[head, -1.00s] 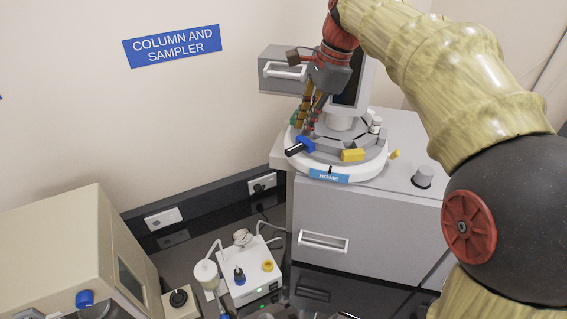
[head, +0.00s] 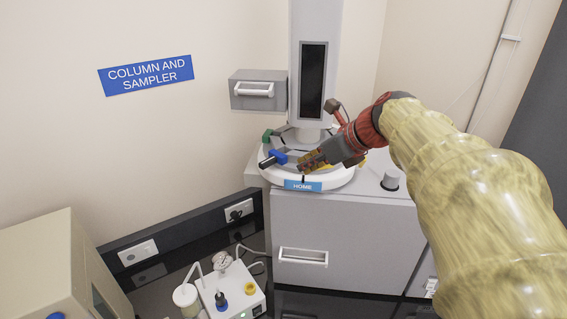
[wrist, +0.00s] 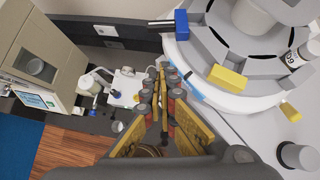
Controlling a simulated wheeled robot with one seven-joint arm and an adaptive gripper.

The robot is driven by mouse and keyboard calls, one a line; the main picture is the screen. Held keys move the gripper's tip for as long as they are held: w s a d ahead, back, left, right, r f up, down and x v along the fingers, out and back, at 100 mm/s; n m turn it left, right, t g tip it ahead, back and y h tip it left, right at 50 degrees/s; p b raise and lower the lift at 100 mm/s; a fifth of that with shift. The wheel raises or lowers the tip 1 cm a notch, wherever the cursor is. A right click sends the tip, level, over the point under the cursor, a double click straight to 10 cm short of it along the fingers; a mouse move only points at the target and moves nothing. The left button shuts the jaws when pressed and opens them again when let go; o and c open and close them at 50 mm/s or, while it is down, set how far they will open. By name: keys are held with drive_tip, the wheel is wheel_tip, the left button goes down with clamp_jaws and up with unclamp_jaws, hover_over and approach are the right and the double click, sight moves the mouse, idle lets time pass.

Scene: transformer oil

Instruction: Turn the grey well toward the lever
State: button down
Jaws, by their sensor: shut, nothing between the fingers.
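The round white sampler carousel (head: 340,180) stands on the grey cabinet, with grey wells (wrist: 247,54) in a ring. A blue block (head: 277,156) with a black end and a green block (head: 268,136) sit on its left side. A yellow block (wrist: 227,77) sits at its front in the wrist view, hidden behind my gripper in the head view. A small yellow peg (wrist: 290,112) sticks out beside the rim; I cannot tell if it is the lever. My gripper (head: 303,165) is shut and empty at the carousel's front. I cannot tell whether its tips touch it.
A blue HOME label (head: 303,186) is on the front of the base. A grey knob (head: 390,180) stands to the right. A grey drawer box (head: 257,90) and a tall column (head: 314,75) rise behind. A white pump unit (head: 232,292) stands lower left.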

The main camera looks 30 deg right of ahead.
sight(268, 167)
drive_tip(key=shift+w+a+f+p, duration=0.3)
drive_tip(key=shift+w+f, duration=0.65)
drive_tip(key=shift+w, duration=0.65)
drive_tip(key=shift+w+a+f+p, duration=0.15)
drive_tip(key=shift+w+a+f, duration=0.25)
drive_tip(key=shift+w+f, duration=0.85)
drive_tip(key=shift+w+a+f+p, duration=0.3)
drive_tip(key=shift+w+f, duration=0.35)
drive_tip(key=shift+w, duration=1.25)
drive_tip(key=shift+a, duration=0.1)
drive_tip(key=shift+w+a+r+p, duration=0.1)
drive_tip(key=shift+w+a+p, duration=0.15)
drive_tip(key=shift+w+p, duration=0.2)
drive_tip(key=shift+w+a+r+p, duration=0.1)
drive_tip(key=shift+w+a+p, duration=0.1)
drive_tip(key=shift+w+p, duration=0.25)
drive_tip(key=shift+w+f, duration=0.2)
drive_tip(key=shift+w, duration=0.05)
drive_tip(key=shift+s, duration=0.2)
